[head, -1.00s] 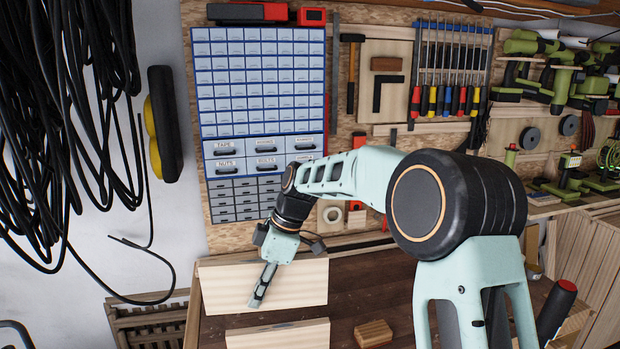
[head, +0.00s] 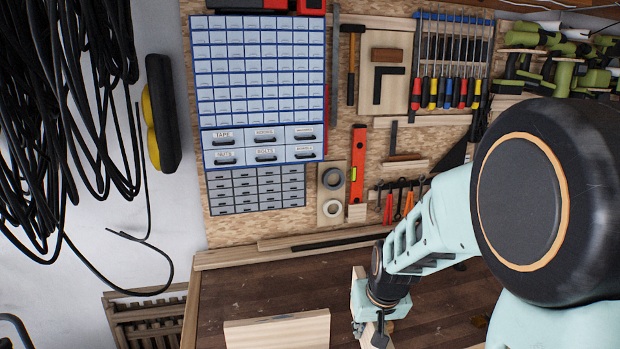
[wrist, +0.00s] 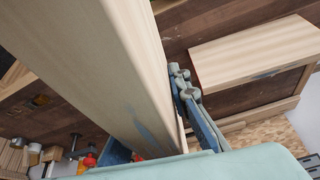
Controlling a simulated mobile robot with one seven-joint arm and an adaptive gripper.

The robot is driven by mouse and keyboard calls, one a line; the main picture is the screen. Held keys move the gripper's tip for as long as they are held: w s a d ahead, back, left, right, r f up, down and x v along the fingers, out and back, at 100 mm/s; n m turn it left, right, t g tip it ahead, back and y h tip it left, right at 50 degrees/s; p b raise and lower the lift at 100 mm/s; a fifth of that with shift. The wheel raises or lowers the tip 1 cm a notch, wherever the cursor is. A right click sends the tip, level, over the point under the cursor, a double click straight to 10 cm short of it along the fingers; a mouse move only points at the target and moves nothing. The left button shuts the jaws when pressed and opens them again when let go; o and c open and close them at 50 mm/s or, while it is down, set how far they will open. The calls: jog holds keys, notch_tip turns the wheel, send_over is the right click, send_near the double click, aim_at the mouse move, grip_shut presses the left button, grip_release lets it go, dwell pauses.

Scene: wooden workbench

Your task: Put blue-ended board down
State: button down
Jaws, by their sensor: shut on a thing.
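My gripper (head: 376,332) is low at the right of the bench's near part in the head view, shut on a pale wooden board (head: 357,274). Only a narrow strip of this board shows there, beside and behind the gripper. In the wrist view the held board (wrist: 85,55) fills the upper left, between the fingers of my gripper (wrist: 152,138). No clearly blue end shows on it; only faint bluish marks are visible near the fingers. I cannot tell whether it touches the bench.
A second pale board (head: 278,331) stands on the dark wooden bench (head: 270,285) left of my gripper; it also shows in the wrist view (wrist: 255,52). Bare bench lies between and behind them. A pegboard with drawers (head: 262,90) and tools rises at the back.

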jog(key=shift+s+d+f+m, duration=0.15)
jog(key=shift+s+d+m, duration=0.1)
jog(key=shift+d+m, duration=0.2)
jog(key=s+f, duration=0.4)
jog(key=f, duration=0.1)
jog(key=shift+s+d+f, duration=0.1)
jog(key=shift+s+f, duration=0.15)
jog(key=shift+w, duration=0.1)
